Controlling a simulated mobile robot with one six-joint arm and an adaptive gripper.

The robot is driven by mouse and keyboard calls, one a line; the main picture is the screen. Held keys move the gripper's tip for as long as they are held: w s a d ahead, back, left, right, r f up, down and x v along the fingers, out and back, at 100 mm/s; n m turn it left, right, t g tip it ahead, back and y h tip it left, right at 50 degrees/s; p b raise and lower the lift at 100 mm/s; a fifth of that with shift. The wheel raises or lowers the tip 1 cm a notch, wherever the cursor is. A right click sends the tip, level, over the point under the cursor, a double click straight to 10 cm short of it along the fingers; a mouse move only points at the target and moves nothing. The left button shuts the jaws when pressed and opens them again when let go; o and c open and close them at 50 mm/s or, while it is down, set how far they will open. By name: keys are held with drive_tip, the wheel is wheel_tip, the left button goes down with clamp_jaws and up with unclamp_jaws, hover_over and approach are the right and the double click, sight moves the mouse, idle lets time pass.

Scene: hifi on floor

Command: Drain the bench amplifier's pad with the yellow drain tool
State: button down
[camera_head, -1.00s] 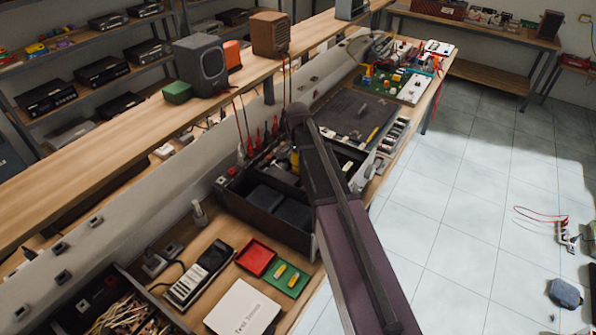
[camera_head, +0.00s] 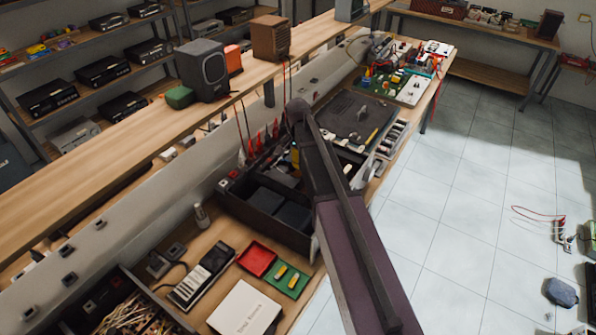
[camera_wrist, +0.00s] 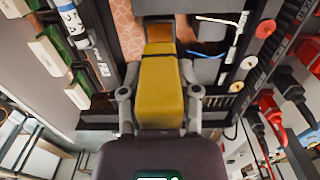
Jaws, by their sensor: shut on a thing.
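My gripper (camera_wrist: 160,108) is shut on the yellow drain tool (camera_wrist: 159,88), one finger on each side of it. The tool points away from the wrist camera into the open bench amplifier (camera_wrist: 215,100). A copper-brown board (camera_wrist: 128,35) lies around the tool's far end. The pad and any contact with it cannot be made out. In the head view, the open black amplifier chassis (camera_head: 262,228) stands on the bench with dark blocks inside. A bit of the yellow tool (camera_head: 295,155) shows beside my arm, which hides my gripper.
In the wrist view, green boards (camera_wrist: 50,50) line the left side, and red and black plugs (camera_wrist: 272,108) crowd the right. In the head view, red probes (camera_head: 262,138) stand behind the chassis. A red tray (camera_head: 257,259) and a white box (camera_head: 245,308) lie in front.

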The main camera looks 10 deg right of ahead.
drive_tip(key=shift+r+p, duration=2.3)
drive_tip(key=shift+r, duration=0.2)
